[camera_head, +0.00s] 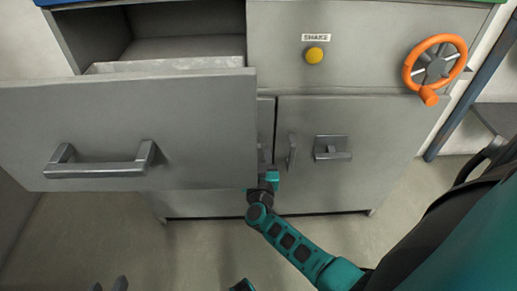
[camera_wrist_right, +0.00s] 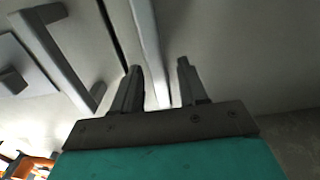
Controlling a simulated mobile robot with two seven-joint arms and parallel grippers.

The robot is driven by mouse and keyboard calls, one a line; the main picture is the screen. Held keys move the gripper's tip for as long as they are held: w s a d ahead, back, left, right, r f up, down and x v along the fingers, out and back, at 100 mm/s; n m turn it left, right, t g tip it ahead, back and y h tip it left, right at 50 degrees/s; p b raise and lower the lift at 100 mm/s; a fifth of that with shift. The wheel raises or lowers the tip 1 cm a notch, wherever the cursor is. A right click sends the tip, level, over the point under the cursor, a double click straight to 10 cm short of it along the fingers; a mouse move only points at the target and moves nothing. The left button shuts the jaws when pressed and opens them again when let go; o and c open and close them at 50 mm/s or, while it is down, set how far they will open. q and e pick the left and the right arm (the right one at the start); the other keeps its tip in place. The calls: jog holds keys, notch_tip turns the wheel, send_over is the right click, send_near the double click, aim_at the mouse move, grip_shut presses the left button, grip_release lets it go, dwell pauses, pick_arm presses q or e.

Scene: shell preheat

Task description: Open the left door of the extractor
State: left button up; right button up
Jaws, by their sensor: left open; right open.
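The extractor is a grey metal cabinet. Its left lower door (camera_head: 265,118) shows only as a narrow strip in the head view; the pulled-out drawer hides the rest. My right gripper (camera_head: 263,172) is low in front of that strip, beside the drawer's right edge. In the right wrist view my right gripper (camera_wrist_right: 158,80) is open, and a pale upright bar (camera_wrist_right: 150,50), apparently the left door's handle, shows between its fingers. I cannot tell whether they touch it. My left gripper (camera_head: 108,285) shows only its fingertips at the bottom left edge, apart and empty, away from the cabinet.
The open drawer (camera_head: 200,120) juts out over the left door. The right door (camera_head: 385,135) is shut, with an upright handle (camera_head: 291,152) and a latch (camera_head: 332,148). Above are a yellow button (camera_head: 314,55) and an orange wheel (camera_head: 436,62). The floor in front is clear.

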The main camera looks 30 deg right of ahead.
jog(key=shift+w+d, duration=0.15)
jog(key=shift+w, duration=0.05)
grip_shut()
dwell(0.4)
